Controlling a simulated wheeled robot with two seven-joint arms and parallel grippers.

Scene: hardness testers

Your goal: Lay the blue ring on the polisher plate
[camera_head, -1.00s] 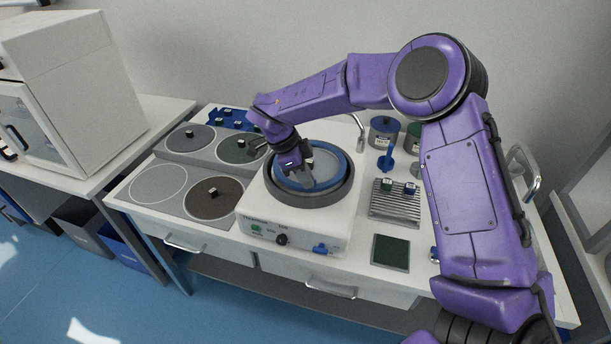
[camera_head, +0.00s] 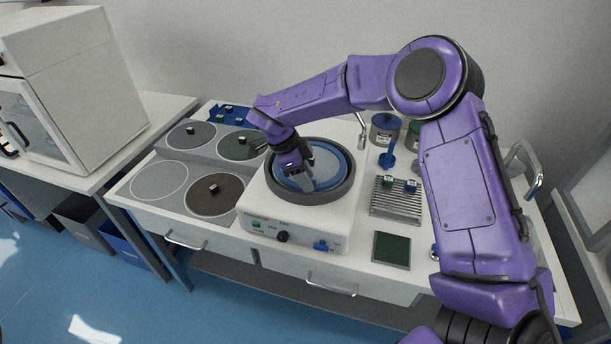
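The blue ring (camera_head: 343,161) lies flat inside the dark round rim of the polisher (camera_head: 349,188), around the grey polisher plate (camera_head: 328,163). It looks level and low in the bowl. My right gripper (camera_head: 306,172) is at the left part of the ring, pointing down, with its fingers apart. It hides the ring's left part, and I cannot tell whether a finger still touches it. My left gripper is not in view.
Jars (camera_head: 385,129), a ribbed sample tray (camera_head: 396,203) and a green pad (camera_head: 391,249) are on the right. My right arm reaches over the right side.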

